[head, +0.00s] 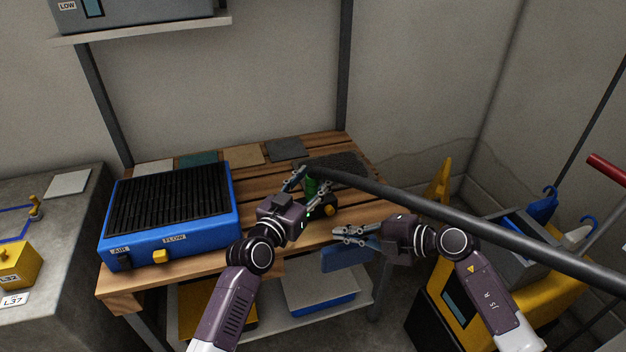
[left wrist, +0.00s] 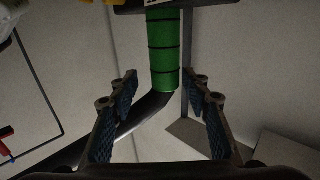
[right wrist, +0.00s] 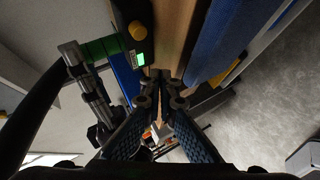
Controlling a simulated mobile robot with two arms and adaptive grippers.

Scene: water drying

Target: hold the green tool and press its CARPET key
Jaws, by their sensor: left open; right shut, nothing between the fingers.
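The green tool (head: 311,187) has a ribbed green handle with a black hose running from its end. In the left wrist view its handle (left wrist: 165,55) lies between the spread fingers of my left gripper (left wrist: 160,92), with gaps at both sides. The right wrist view shows the handle (right wrist: 98,49) joined to a dark head with a small lit green display (right wrist: 140,59) and a yellow knob (right wrist: 137,30). No CARPET key is readable. My right gripper (head: 338,232) is shut and empty, right of and lower than the tool; its fingertips (right wrist: 161,78) meet in the right wrist view.
A blue dryer (head: 233,212) with a black grille stands on the slatted wooden bench (head: 285,236). Flat sample squares (head: 247,154) line its back, with a dark mat (head: 345,163) at right. The black hose (head: 440,212) crosses above my right arm. A yellow cart (head: 440,290) stands right.

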